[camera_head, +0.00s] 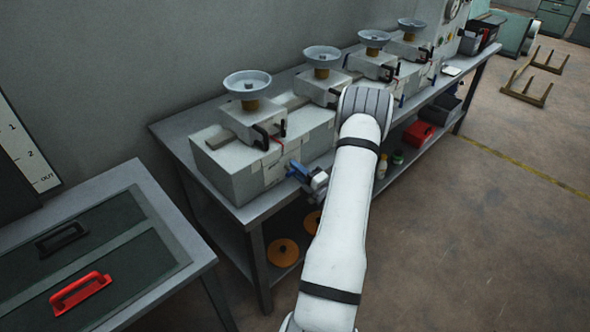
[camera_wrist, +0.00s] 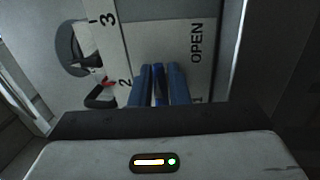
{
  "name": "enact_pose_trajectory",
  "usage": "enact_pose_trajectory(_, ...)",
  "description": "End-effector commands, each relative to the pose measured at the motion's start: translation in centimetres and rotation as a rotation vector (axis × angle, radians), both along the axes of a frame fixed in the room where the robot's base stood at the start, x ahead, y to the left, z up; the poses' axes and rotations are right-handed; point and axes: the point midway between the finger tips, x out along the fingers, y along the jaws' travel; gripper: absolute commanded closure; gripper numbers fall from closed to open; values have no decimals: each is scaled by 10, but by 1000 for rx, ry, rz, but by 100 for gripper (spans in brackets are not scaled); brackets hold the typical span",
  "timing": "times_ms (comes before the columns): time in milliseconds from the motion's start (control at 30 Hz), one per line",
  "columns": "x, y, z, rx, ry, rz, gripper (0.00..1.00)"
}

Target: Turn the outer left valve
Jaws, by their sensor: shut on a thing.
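The outer left valve is on the front of the leftmost grey box (camera_head: 240,182) on the workbench. Its blue handle (camera_wrist: 158,88) shows as a narrow strip between my fingers in the wrist view. My gripper (camera_head: 296,170) is at the front of this box, and its two blue-grey fingers also show in the wrist view (camera_wrist: 159,72). They are shut on the handle. A white label plate (camera_wrist: 180,45) behind the fingers reads OPEN, with the numbers 1, 2 and 3. My fingers hide most of the valve.
Similar units with round grey dishes (camera_head: 322,56) stand along the bench (camera_head: 185,122) to the right. Orange discs (camera_head: 283,252) and a red box (camera_head: 419,132) lie on the lower shelf. A cabinet with a red handle (camera_head: 80,293) is at left.

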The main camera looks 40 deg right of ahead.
Motion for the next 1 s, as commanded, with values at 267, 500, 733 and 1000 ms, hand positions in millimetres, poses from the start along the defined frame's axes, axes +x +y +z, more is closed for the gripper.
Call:
enact_pose_trajectory(267,0,0,-1,5,1,-2,100)
enact_pose_trajectory(500,0,0,-1,4,1,-1,72)
enact_pose_trajectory(733,0,0,0,3,0,0,66)
enact_pose_trajectory(1000,-20,-2,-6,5,1,-3,66)
